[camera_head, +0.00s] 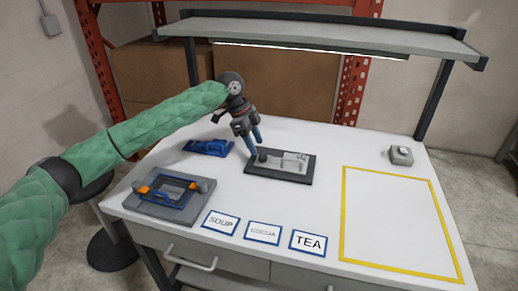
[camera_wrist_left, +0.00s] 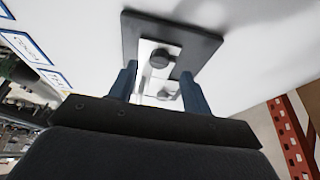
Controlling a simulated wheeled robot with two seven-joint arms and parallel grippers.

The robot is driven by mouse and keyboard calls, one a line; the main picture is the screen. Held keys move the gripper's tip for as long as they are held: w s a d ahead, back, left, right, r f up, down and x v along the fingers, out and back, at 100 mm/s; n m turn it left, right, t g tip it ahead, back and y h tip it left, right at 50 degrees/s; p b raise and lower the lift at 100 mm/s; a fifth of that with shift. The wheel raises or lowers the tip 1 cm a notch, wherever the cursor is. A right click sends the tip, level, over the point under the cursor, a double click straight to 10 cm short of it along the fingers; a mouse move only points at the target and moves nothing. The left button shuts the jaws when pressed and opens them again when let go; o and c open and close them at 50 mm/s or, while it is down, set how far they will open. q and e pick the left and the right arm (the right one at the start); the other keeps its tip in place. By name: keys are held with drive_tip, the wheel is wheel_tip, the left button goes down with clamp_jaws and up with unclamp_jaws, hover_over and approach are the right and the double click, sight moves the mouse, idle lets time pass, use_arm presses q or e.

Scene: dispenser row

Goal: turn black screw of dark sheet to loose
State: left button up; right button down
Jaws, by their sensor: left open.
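The dark sheet (camera_head: 252,169) lies flat on the white table, with a light metal plate (camera_head: 296,158) on it. A round black screw (camera_head: 262,156) stands at its left end, near my fingertips. In the left wrist view the dark sheet (camera_wrist_left: 205,45) shows behind the light plate, with the black screw (camera_wrist_left: 160,58) and a lighter grey knob (camera_wrist_left: 168,91) on it. My left gripper (camera_head: 257,142) is open and points down over the screw end. Its blue fingers (camera_wrist_left: 158,75) spread either side of the plate, apart from the screw. My right gripper is not in view.
A blue part (camera_head: 208,147) lies left of the sheet. A grey base with a blue frame (camera_head: 150,205) sits front left. Labelled cards (camera_head: 263,233) line the front. A yellow outline (camera_head: 343,215) encloses free table at right. A grey button box (camera_head: 401,155) and overhead shelf (camera_head: 320,32) are behind.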

sight(261, 156)
use_arm(q)
drive_tip(key=shift+p+x, duration=0.3)
drive_tip(key=shift+x, duration=1.75)
drive_tip(key=c, duration=1)
